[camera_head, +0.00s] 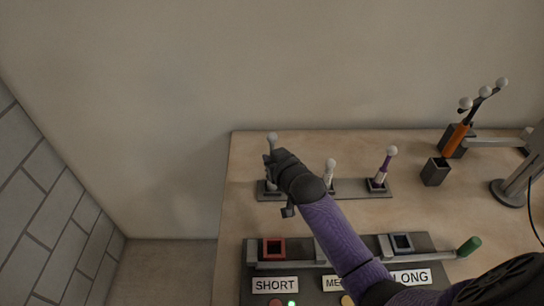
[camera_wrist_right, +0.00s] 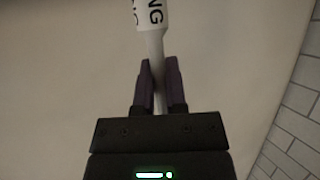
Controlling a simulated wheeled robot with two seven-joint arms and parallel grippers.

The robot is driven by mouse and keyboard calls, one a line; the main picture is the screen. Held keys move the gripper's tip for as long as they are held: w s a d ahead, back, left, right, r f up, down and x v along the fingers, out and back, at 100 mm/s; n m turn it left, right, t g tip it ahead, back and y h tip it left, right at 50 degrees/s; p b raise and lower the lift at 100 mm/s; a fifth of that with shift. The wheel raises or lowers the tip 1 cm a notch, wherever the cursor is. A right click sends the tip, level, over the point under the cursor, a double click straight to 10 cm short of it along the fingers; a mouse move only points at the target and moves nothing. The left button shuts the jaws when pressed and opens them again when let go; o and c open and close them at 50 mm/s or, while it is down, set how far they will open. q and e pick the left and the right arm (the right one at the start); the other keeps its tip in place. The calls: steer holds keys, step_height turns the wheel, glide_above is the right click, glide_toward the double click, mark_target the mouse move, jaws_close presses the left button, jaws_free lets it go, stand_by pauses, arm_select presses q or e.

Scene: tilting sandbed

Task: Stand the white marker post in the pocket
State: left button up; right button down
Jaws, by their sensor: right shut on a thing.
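My right gripper (camera_head: 271,165) is shut on a pale grey-white marker post (camera_head: 272,142) with a round head, at the left end of the dark rack (camera_head: 352,187). In the right wrist view the two fingers (camera_wrist_right: 159,85) close around the post's thin shaft; a wider white band (camera_wrist_right: 152,14) shows part of a word, "NG". The post's foot is largely hidden, so I cannot tell whether it is in the rack. A dark open-topped box (camera_head: 435,173) looks like a pocket.
A front panel has a red-framed square (camera_head: 274,248), a blue-grey-framed square (camera_head: 402,243), a green-ended handle (camera_head: 468,247) and word labels. Bare tabletop lies between rack and panel.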

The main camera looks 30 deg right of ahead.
steer(key=c, duration=0.6)
jaws_free()
steer(key=shift+s, duration=0.1)
steer(key=p+v, duration=0.4)
steer(key=v, duration=0.5)
steer(key=shift+s+r, duration=0.15)
steer(key=shift+s, duration=0.2)
steer(key=shift+s, duration=0.1)
